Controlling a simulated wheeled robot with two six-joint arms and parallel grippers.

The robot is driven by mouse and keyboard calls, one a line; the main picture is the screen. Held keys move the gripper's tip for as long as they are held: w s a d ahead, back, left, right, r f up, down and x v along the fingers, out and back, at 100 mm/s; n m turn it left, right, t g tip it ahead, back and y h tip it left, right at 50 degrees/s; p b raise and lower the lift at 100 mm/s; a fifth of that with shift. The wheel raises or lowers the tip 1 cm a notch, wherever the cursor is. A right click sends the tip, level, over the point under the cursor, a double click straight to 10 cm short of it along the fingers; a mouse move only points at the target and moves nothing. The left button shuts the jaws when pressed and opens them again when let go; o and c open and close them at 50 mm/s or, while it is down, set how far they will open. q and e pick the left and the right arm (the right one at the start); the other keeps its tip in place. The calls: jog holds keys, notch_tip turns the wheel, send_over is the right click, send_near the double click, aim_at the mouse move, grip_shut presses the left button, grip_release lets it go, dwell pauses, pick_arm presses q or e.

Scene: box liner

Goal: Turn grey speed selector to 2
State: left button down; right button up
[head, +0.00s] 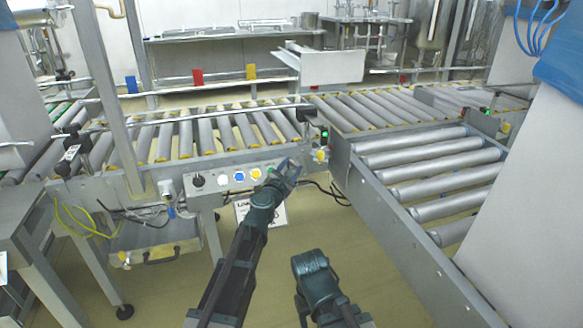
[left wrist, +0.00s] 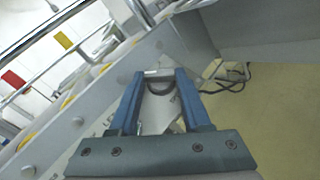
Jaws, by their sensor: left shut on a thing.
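The control panel (head: 212,186) is on the front of the roller conveyor. It has a black knob (head: 197,181) at its left, then white, blue and yellow buttons. My left gripper (head: 292,166) is at the panel's right end and hides what is there.
A roller conveyor (head: 215,133) runs behind the panel, and another (head: 440,180) branches off at the right. A lit green button box (head: 324,135) stands above my left gripper. Dark cables (head: 325,190) hang right of the panel. The floor before it is clear.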

pick_arm(q)
jog(key=m+g+h+p, duration=0.2)
jog(key=m+g+p, duration=0.1)
jog(key=r+m+g+h+p, duration=0.1)
jog(key=m+p, duration=0.1)
jog(key=shift+w+a, duration=0.35)
jog(key=m+g+h+p, duration=0.1)
jog(key=m+g+p, duration=0.1)
jog(key=m+p, duration=0.1)
jog(key=shift+w+g, duration=0.1)
jog(key=shift+g, duration=0.3)
jog(key=shift+m+g+p, duration=0.55)
jog(key=shift+m+g, duration=0.05)
jog(key=shift+f, duration=0.1)
jog(key=shift+c, duration=1.8)
grip_release()
